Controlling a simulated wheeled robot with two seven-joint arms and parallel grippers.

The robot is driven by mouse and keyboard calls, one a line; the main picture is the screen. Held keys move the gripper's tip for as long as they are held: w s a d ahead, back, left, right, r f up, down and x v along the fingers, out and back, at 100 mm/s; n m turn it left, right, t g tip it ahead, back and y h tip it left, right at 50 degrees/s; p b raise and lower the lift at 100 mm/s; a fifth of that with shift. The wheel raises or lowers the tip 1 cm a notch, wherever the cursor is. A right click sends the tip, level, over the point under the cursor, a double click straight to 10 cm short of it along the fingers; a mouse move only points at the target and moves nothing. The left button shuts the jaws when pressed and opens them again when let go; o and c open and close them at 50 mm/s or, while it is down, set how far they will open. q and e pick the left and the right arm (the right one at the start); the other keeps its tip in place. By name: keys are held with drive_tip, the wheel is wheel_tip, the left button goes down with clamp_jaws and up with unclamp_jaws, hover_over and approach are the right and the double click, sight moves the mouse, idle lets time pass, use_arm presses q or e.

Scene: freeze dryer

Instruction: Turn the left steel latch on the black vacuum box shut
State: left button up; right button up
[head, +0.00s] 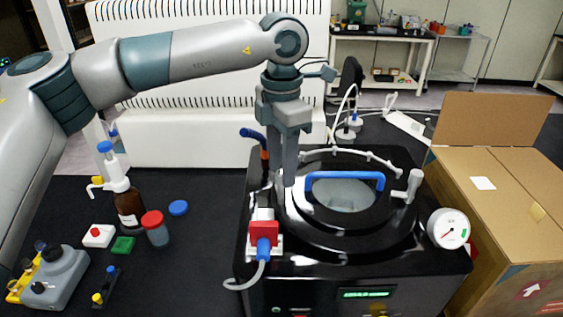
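The black vacuum box (412,259) stands on the dark bench, with a round clear lid (348,198) and a blue bar handle (345,175) on top. A steel latch (408,188) stands up at the right of the lid. My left gripper (289,182) points straight down at the left side of the lid, left of the blue handle. Its fingers look close together, and their tips overlap the place of the left latch. The left latch is mostly hidden there, so I cannot tell whether they touch it. My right gripper is out of view.
A red and white valve (264,234) with a grey hose sits at the box's front left. A white pressure gauge (448,229) is at its right. A brown bottle (128,208) and a red-capped jar (155,229) stand left.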

use_arm(q)
drive_tip(key=shift+f, duration=0.5)
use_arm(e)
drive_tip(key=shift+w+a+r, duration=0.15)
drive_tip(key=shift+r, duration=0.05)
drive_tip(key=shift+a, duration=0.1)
use_arm(q)
drive_tip(key=shift+c, duration=0.6)
clamp_jaws()
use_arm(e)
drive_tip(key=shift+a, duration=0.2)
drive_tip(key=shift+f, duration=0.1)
